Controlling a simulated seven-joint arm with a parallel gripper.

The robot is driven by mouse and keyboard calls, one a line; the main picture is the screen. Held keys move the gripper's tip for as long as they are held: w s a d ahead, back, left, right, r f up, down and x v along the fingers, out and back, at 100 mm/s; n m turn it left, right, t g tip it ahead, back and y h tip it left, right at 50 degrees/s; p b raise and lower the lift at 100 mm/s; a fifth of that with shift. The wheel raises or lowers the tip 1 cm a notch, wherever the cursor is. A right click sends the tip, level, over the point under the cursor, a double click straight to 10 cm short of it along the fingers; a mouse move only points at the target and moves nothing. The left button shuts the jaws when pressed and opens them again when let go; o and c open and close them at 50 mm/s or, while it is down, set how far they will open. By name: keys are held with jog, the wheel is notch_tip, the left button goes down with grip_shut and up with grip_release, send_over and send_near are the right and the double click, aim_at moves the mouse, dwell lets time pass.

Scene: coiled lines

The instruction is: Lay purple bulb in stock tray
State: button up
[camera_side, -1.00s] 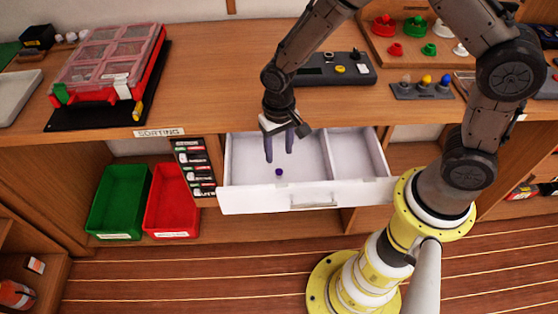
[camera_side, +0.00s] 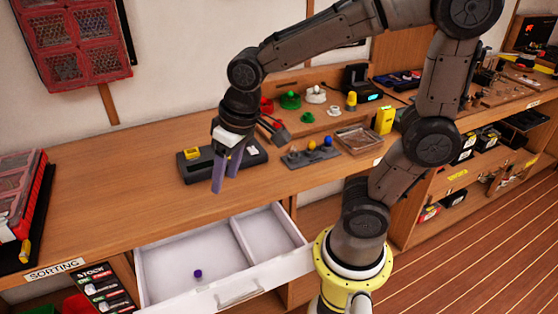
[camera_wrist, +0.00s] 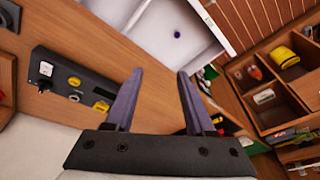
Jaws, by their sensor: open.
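The small purple bulb (camera_side: 198,273) lies on the floor of the larger left compartment of the open white drawer (camera_side: 185,250). It also shows in the wrist view (camera_wrist: 177,34). A black card (camera_side: 100,290) headed STOCK is beside the drawer's left side. No tray itself bears a readable stock label. My gripper (camera_side: 226,180) is open and empty, fingers pointing down above the bench top, behind and above the drawer. In the wrist view my gripper (camera_wrist: 159,75) has its two purple fingers apart with nothing between them, and the bulb lies well beyond them.
A black panel (camera_side: 255,155) with switches lies on the bench behind my gripper. A holder with coloured bulbs (camera_side: 311,152) stands to its right, then a clear-lidded box (camera_side: 358,140). The drawer's divider (camera_side: 240,240) separates a narrower, empty right compartment. The front left bench is clear.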

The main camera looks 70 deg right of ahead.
jog(key=s+d+r+t, duration=0.1)
jog(key=s, duration=0.4)
jog(key=s+d+r+n+t, duration=0.1)
jog(key=s+d+r, duration=0.1)
jog(key=s, duration=0.3)
jog(key=shift+s+r+n, duration=0.2)
jog(key=shift+r+n, duration=0.1)
dwell(0.5)
